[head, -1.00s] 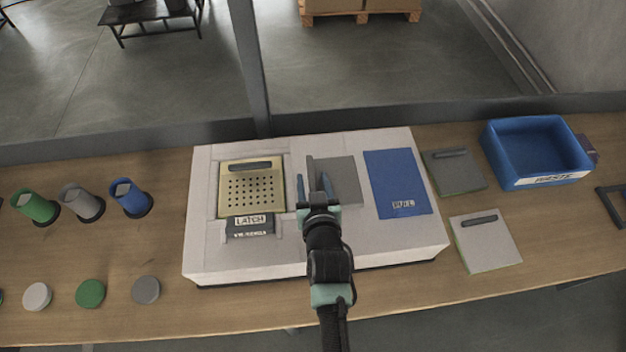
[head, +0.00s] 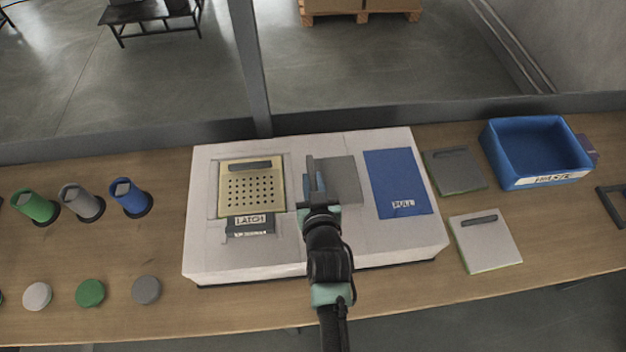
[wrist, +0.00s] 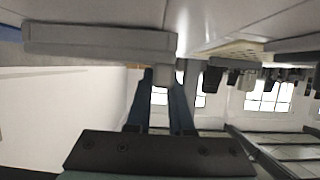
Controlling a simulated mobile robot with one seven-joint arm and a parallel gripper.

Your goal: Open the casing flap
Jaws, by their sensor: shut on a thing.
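The white casing (head: 300,250) lies on the bench. A grey panel (head: 342,180) is set in its middle, with an upright grey bar handle (head: 310,167) at the panel's left edge. My gripper (head: 314,188) is over this edge, its fingers shut on the bar. In the wrist view the fingers (wrist: 164,80) close around a small grey piece by a long grey bar (wrist: 100,40); their exact contact is partly hidden. A blue panel (head: 395,175) marked "PULL" lies flat at right. A perforated yellow panel (head: 252,195) lies at left above a dark "LATCH" label (head: 250,224).
Green, grey and blue cups (head: 130,198) and several round caps (head: 146,290) are left of the casing. Two loose plates (head: 485,245) and a blue waste bin (head: 535,150) are at right. Bare bench (head: 165,235) shows between cups and casing.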

